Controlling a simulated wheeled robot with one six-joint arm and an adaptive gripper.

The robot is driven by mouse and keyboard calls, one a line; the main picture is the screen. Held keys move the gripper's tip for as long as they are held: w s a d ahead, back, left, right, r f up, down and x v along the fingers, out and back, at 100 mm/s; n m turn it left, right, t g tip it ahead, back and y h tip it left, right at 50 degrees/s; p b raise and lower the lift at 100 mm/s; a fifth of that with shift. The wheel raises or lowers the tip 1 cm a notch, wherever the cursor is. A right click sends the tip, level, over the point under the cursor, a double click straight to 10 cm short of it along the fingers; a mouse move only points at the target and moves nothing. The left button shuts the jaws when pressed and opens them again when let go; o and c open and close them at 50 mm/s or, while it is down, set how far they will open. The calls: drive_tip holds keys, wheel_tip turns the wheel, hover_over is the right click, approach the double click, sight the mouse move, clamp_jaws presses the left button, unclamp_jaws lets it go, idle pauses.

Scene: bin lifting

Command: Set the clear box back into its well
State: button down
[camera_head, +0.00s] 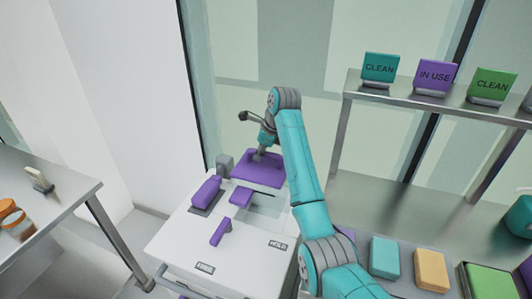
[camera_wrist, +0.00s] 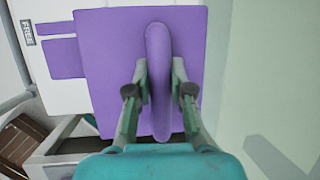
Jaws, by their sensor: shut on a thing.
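My gripper (camera_head: 259,153) is shut on the upright purple handle (camera_wrist: 158,110) of a flat purple plate. The plate (camera_head: 252,172) is over the back part of a white cabinet top; it fills the middle of the wrist view (camera_wrist: 108,85). The fingers press on both sides of the handle. A pale, see-through patch (camera_head: 265,205) shows just in front of the plate; I cannot tell whether it is the clear box's wall or an opening in the cabinet. The plate hides what is directly under it.
The white cabinet (camera_head: 180,235) carries a purple block (camera_head: 206,192), a smaller purple piece (camera_head: 240,197) and a purple bar (camera_head: 221,232). A grey post (camera_head: 224,164) stands close left of the plate. A shelf rack (camera_head: 440,108) with signs is on the right; a metal table (camera_head: 60,205) is left.

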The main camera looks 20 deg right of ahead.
drive_tip(key=shift+d+f, duration=0.3)
drive_tip(key=shift+f, duration=6.8)
drive_tip(key=shift+s, duration=0.15)
drive_tip(key=shift+f, duration=0.35)
drive_tip(key=c, duration=1)
unclamp_jaws()
drive_tip(key=shift+o, duration=0.2)
drive_tip(key=shift+f, duration=0.1)
